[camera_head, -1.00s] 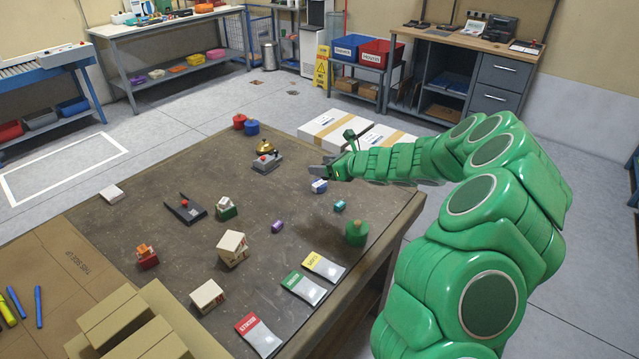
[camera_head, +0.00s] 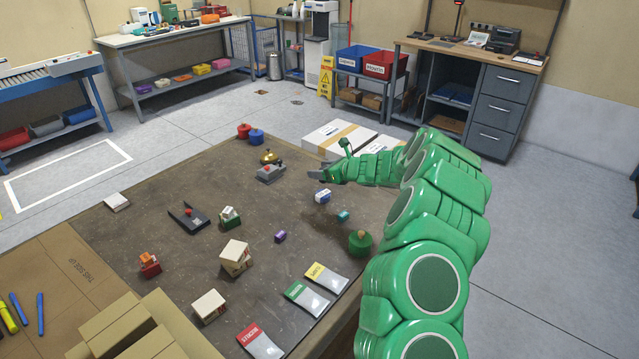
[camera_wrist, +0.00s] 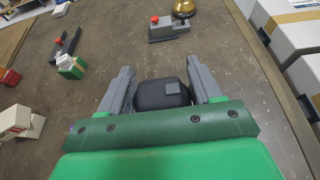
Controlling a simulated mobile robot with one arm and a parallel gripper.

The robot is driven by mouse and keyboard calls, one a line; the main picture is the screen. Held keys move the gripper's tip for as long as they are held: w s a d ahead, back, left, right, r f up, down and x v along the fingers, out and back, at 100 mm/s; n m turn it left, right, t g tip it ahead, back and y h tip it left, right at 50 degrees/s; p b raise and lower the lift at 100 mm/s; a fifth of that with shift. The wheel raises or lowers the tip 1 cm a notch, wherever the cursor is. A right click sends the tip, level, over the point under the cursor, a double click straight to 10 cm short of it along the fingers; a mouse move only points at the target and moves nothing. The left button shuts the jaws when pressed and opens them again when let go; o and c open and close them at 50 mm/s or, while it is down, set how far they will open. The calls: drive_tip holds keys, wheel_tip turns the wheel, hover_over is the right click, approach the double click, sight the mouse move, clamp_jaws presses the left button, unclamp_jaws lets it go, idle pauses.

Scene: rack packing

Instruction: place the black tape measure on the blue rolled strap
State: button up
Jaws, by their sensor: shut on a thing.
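My gripper (camera_head: 316,174) is over the far right part of the brown table, seen side-on in the head view. In the wrist view its two grey fingers (camera_wrist: 158,68) are on either side of a rounded black body, the black tape measure (camera_wrist: 152,96), and shut on it. The tape measure has a small grey patch. In the head view I cannot make it out. I cannot pick out a blue rolled strap for certain in either view.
A red-button box (camera_head: 271,173) and a brass bell (camera_head: 268,157) stand beyond the gripper. A blue-and-white block (camera_head: 322,196), teal block (camera_head: 343,216) and green round weight (camera_head: 360,242) are nearer. White cartons (camera_head: 338,137) stand behind. The table's middle has bare patches.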

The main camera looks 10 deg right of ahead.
drive_tip(key=shift+w+a+f, duration=0.1)
drive_tip(key=shift+w+f, duration=1)
drive_tip(key=shift+f, duration=0.25)
drive_tip(key=shift+w+a+f, duration=0.1)
drive_tip(key=shift+w+f, duration=1)
drive_tip(key=shift+f, duration=0.25)
drive_tip(key=shift+w+f, duration=0.1)
drive_tip(key=shift+f, duration=1.45)
drive_tip(key=shift+f, duration=0.15)
drive_tip(key=o, duration=1.2)
